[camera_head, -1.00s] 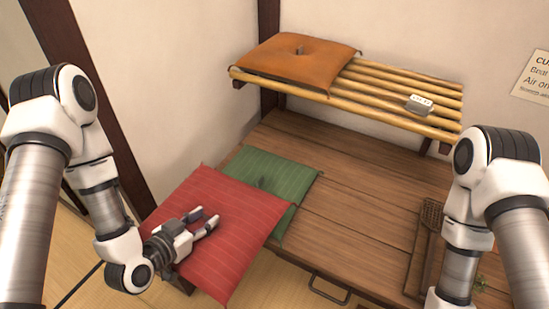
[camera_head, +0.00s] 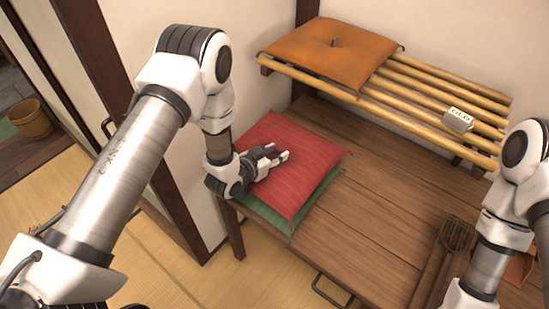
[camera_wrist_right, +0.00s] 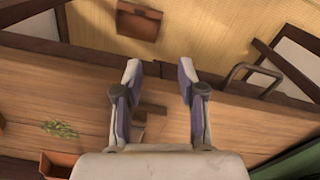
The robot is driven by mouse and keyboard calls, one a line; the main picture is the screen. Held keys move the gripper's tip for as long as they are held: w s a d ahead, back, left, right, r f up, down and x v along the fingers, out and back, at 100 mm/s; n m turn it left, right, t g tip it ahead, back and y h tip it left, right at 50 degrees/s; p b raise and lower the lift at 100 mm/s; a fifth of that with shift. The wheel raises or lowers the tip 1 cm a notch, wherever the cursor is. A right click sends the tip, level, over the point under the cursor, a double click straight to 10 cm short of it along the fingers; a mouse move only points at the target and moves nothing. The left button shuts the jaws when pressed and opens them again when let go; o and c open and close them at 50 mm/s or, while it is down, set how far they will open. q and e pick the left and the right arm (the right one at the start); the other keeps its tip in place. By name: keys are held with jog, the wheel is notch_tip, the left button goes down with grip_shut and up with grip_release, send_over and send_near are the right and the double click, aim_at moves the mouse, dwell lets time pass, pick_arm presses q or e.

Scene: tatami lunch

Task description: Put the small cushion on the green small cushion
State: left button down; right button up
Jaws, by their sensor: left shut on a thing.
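The red cushion (camera_head: 305,185) lies over the green cushion (camera_head: 268,214) at the left end of the wooden table in the head view. Only the green cushion's front and right edges show beneath it. My left gripper (camera_head: 280,157) is shut on the red cushion near its middle. I cannot tell whether the red cushion's full weight rests on the green one. My right gripper (camera_wrist_right: 160,78) is open and empty over the table in the right wrist view; its fingers are out of sight in the head view.
An orange cushion (camera_head: 330,47) and a small white sign (camera_head: 458,119) sit on a bamboo rack (camera_head: 425,128) behind the table. A dark mesh-topped utensil (camera_head: 455,236) lies at the right. The middle of the wooden table (camera_head: 375,210) is clear. A wooden bucket (camera_head: 32,119) stands far left.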

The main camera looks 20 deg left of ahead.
pick_arm(q)
jog(key=f, duration=0.3)
jog(key=shift+s+p, duration=0.2)
jog(key=shift+p, duration=0.15)
jog(key=shift+w+f, duration=0.15)
jog(key=shift+f, duration=0.05)
jog(key=c, duration=0.7)
grip_release()
jog(key=shift+r, duration=0.1)
